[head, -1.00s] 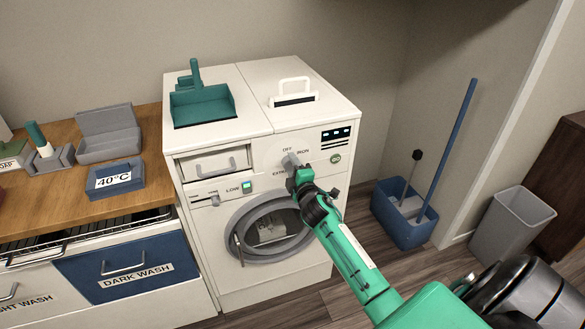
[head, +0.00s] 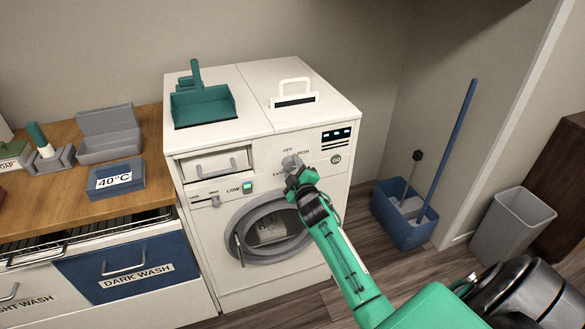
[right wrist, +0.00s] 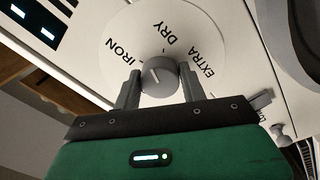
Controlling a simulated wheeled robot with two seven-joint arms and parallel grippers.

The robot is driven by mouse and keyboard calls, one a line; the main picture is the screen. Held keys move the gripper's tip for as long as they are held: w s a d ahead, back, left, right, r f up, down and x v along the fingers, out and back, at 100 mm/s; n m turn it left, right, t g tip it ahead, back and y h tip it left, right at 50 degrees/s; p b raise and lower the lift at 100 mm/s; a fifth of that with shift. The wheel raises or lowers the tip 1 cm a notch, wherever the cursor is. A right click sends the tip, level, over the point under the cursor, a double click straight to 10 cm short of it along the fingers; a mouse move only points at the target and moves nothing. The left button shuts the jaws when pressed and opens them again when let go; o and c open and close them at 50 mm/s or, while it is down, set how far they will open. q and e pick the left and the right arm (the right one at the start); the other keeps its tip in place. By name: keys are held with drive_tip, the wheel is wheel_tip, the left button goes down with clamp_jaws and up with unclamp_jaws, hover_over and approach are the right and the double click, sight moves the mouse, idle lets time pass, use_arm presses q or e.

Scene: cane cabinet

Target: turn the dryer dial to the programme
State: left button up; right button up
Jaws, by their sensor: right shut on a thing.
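The dryer dial (head: 291,161) is a grey knob on the white front panel of the machine. In the right wrist view the dial (right wrist: 160,76) sits on a round white plate lettered IRON, DRY and EXTRA. A pale pointer mark shows on its face, on the side towards IRON; its exact setting is hard to tell. My right gripper (head: 293,173) is at the dial. Its two fingers (right wrist: 152,92) stand on either side of the knob, shut on it. The arm and gripper hide part of the lettering in the head view. My left gripper is out of view.
A teal dustpan (head: 202,104) lies on top. A blue bucket (head: 404,215) stands to the right of the machine.

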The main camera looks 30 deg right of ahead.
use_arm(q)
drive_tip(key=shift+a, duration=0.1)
use_arm(e)
drive_tip(key=o, duration=1)
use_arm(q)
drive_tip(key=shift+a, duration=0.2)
use_arm(e)
drive_tip(key=shift+s+a+f, duration=0.1)
drive_tip(key=shift+s+f, duration=0.05)
drive_tip(key=shift+s, duration=0.35)
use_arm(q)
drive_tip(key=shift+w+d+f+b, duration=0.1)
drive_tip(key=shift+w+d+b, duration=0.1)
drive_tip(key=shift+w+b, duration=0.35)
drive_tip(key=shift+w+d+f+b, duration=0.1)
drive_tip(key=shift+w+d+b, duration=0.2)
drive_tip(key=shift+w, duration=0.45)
use_arm(e)
drive_tip(key=shift+v, duration=6.4)
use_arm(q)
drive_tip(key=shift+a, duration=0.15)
